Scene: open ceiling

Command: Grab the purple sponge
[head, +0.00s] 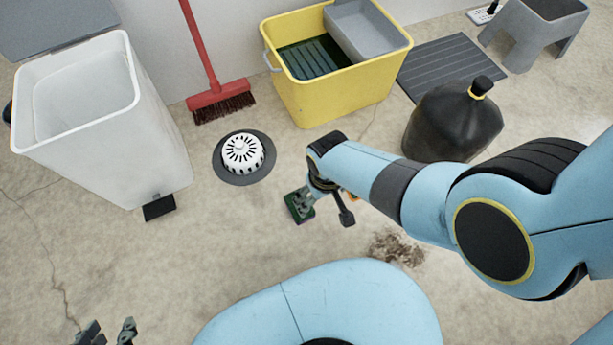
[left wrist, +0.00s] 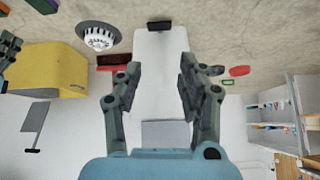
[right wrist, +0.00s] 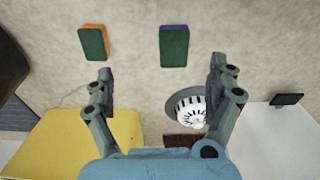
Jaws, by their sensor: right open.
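The purple sponge (right wrist: 173,47) shows in the right wrist view as a dark green pad with a purple edge, lying on the floor. It lies ahead of my right gripper (right wrist: 161,72), between the lines of its fingers and apart from them. The right gripper is open and empty. In the head view a green sponge (head: 299,207) shows beside the right gripper, which partly hides the area. My left gripper (left wrist: 160,72) is open and empty in its wrist view; only its fingertips (head: 107,334) show at the bottom left of the head view.
An orange-edged green sponge (right wrist: 93,43) lies left of the purple one. A dirt stain (head: 396,248) marks the floor.

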